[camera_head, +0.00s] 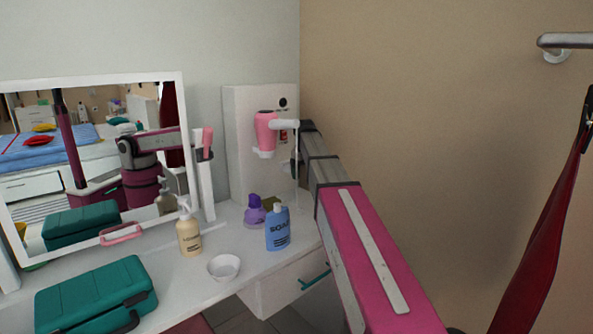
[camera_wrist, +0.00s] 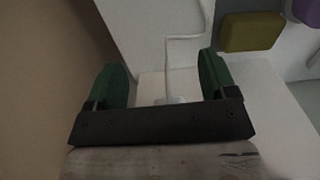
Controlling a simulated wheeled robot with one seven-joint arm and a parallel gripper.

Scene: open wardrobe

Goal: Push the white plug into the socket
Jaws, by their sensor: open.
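My gripper (camera_wrist: 161,68) shows in the wrist view as two green fingers, wide apart. A thin white cord (camera_wrist: 168,50) runs down a white panel and into the space between the fingers. A small pale piece (camera_wrist: 170,99), possibly the white plug, lies at the cord's lower end, partly hidden by the gripper's black bar. I cannot tell whether either finger touches it. In the head view the cord (camera_head: 298,180) hangs below a pink and white hair dryer (camera_head: 266,132), and my arm hides most of the gripper. I cannot make out the socket.
A white cabinet (camera_head: 242,140) stands against the wall. On the white table are a blue soap bottle (camera_head: 278,230), a purple bottle (camera_head: 254,212), a cream pump bottle (camera_head: 188,235), a white bowl (camera_head: 224,267) and a teal case (camera_head: 95,295). An olive block (camera_wrist: 251,32) lies near the gripper.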

